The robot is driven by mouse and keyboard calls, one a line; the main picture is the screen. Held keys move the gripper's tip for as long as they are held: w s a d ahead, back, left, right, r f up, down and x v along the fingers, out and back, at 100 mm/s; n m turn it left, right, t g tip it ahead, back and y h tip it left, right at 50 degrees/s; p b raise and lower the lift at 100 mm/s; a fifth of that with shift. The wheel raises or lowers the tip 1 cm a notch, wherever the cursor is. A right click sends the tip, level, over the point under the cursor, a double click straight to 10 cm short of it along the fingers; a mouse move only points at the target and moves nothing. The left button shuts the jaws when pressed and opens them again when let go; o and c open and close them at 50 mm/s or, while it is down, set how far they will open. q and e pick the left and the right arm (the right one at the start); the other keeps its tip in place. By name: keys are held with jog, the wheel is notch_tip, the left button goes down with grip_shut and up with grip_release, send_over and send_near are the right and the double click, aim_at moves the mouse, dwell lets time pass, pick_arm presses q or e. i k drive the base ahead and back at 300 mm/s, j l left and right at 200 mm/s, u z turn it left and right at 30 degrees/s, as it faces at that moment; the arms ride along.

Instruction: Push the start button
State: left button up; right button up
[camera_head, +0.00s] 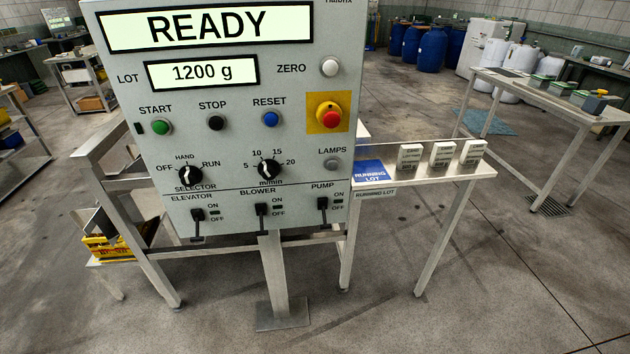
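The green start button (160,127) is on the left of the grey control panel (236,100), under the label START. The black stop button (216,123) and the blue reset button (270,119) are to its right in the same row. The upper display (207,27) reads READY, and the lot display (202,73) reads 1200 g. The selector knob (184,174) is below the start button; its exact setting is hard to tell. Neither of my grippers shows in the head view.
A red emergency button (331,115) on a yellow plate is at the panel's right. Elevator (197,216), blower (261,211) and pump (322,205) levers line the bottom. A small table (440,180) with white blocks stands to the right. The floor in front is clear.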

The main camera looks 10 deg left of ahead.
aim_at(160, 127)
jog(key=u, duration=1.3)
